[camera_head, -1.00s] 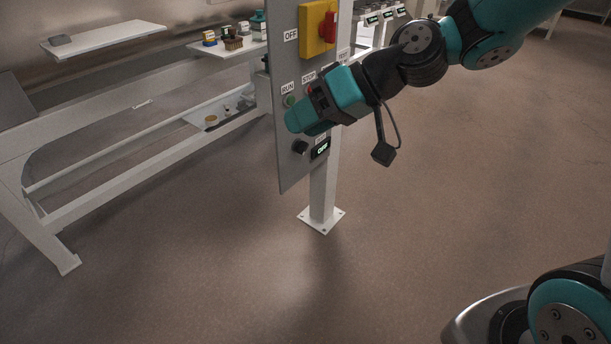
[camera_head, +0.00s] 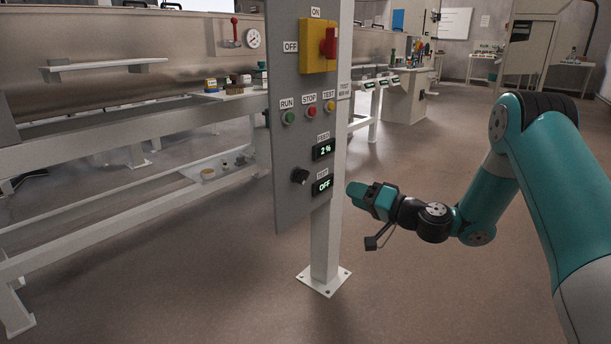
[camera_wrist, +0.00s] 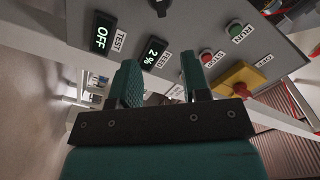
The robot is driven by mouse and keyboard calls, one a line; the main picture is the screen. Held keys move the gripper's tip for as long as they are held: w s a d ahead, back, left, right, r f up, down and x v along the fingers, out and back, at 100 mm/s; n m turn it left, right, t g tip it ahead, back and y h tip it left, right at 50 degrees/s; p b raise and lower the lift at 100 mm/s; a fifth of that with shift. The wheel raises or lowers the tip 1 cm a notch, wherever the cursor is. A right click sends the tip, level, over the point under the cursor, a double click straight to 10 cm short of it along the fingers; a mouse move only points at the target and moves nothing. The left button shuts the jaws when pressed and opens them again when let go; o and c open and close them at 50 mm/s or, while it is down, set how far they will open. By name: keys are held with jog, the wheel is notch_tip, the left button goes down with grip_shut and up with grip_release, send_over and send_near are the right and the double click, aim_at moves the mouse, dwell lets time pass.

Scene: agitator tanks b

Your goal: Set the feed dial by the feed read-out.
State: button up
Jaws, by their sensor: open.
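The grey control panel (camera_head: 290,215) stands on a white post. Its feed read-out (camera_head: 323,150) shows 2 % in green; it also shows in the wrist view (camera_wrist: 154,52). Below it the test read-out (camera_head: 323,186) shows OFF. One black dial (camera_head: 300,176) sits left of the read-outs, low on the panel; part of it shows at the wrist view's top edge (camera_wrist: 160,6). I cannot read its pointer. My gripper (camera_head: 352,193) is right of the panel in the head view, apart from the dial. In the wrist view its jaws (camera_wrist: 160,60) are open and empty.
Higher up is a yellow switch with a red handle (camera_head: 328,45). A white bench frame (camera_head: 100,160) stands left. Floor to the right is open.

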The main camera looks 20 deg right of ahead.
aim_at(307, 177)
jog(key=p+x, duration=0.2)
jog(key=x, duration=1.3)
jog(key=shift+s+f+p, duration=0.1)
jog(key=shift+p, duration=0.2)
jog(key=shift+w+a, duration=0.45)
jog(key=shift+w, duration=0.15)
jog(key=c, duration=0.6)
jog(key=shift+o, duration=0.2)
jog(key=shift+m, duration=0.3)
